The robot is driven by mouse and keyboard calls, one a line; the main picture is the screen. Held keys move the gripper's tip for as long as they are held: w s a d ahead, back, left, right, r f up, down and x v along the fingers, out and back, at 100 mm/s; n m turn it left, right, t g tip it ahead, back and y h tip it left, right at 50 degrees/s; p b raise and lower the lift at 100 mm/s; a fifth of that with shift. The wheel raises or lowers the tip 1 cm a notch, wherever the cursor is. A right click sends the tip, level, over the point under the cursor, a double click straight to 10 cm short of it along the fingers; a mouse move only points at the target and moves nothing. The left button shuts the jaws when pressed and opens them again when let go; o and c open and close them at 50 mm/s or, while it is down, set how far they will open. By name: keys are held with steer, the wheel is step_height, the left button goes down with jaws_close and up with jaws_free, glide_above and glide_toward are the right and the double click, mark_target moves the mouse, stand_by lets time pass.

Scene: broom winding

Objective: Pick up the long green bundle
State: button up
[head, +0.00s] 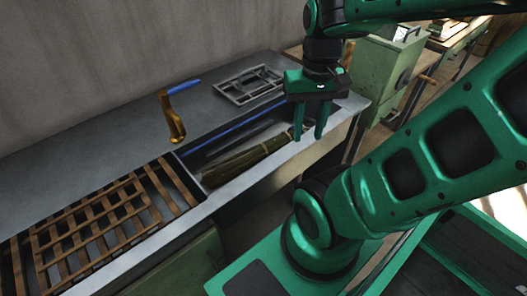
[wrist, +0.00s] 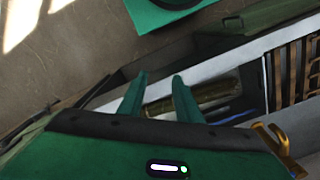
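The long green bundle (head: 245,160) lies in a recessed trough of the grey bench, with a lighter band near its right end. My gripper (head: 311,136) is open and hangs above the right end of the trough, with its fingers pointing down. In the wrist view the bundle (wrist: 212,92) shows just past the fingertips (wrist: 158,78), partly hidden by the right finger. Nothing is seen between the fingers that they hold. How high the fingertips are above the bundle I cannot tell exactly.
A blue rod (head: 222,133) lies behind the bundle in the trough. Wooden lattices (head: 95,220) fill the left of the bench. A grey metal frame (head: 249,85) lies at the back. A green machine (head: 385,72) stands right.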

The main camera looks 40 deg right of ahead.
steer(key=o, duration=0.7)
steer(key=shift+s+d+r, duration=0.15)
steer(key=shift+s+r, duration=0.05)
steer(key=shift+s, duration=0.3)
steer(key=shift+o, duration=0.4)
steer(key=shift+r, duration=0.1)
steer(key=w+d+f+m+y, duration=0.1)
steer(key=w+d+f+m, duration=0.1)
steer(key=w+f+m, duration=0.2)
steer(key=w+d+f+m+y, duration=0.1)
steer(key=w+f+m, duration=0.3)
steer(key=w, duration=0.5)
steer(key=w+d+f+m+y, duration=0.2)
steer(key=w+d+f+m, duration=0.1)
steer(key=w, duration=0.4)
steer(key=shift+w+d+f+m, duration=0.1)
steer(key=shift+d+f+m, duration=0.15)
steer(key=shift+f, duration=0.4)
steer(key=shift+d+f+m, duration=0.15)
steer(key=shift+f+m, duration=0.2)
steer(key=shift+f, duration=0.25)
glide_above(266, 145)
steer(key=d, duration=0.2)
steer(key=f, duration=0.4)
steer(key=shift+w+f, duration=0.2)
steer(key=shift+f, duration=0.2)
steer(key=shift+x, duration=2.75)
